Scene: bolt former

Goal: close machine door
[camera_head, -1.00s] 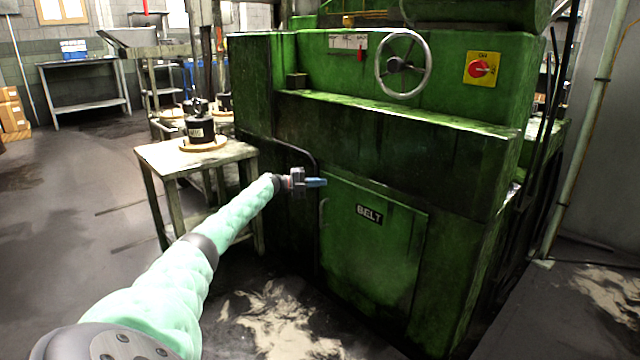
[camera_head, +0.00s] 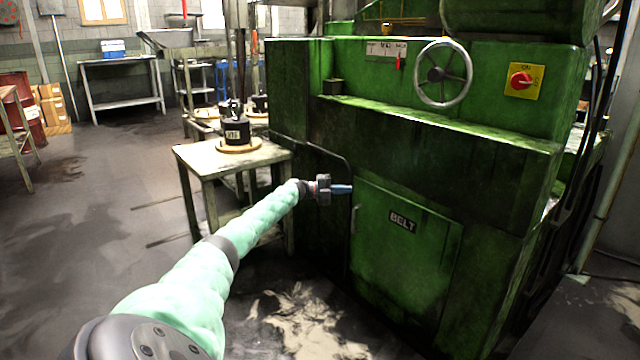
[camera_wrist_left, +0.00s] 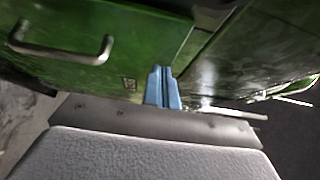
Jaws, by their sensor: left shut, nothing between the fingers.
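The machine door (camera_head: 405,260) is a green panel with a black BELT label, low on the front of the green machine. It looks flush or nearly flush with the machine front; a small gap cannot be ruled out. My left gripper (camera_head: 350,189) is shut and empty, its blue fingers at the door's upper left corner. In the left wrist view the shut fingers (camera_wrist_left: 162,88) are beside the edge of the door (camera_wrist_left: 110,55), and the door's metal handle (camera_wrist_left: 62,50) shows at upper left. Whether the fingertips touch the door cannot be told. My right gripper is not in view.
The green machine (camera_head: 440,140) has a handwheel (camera_head: 444,74) and a red switch on a yellow plate (camera_head: 523,81). A small table (camera_head: 190,155) with a black part on a round base stands left of the machine. Open floor (camera_head: 100,220) lies at the left.

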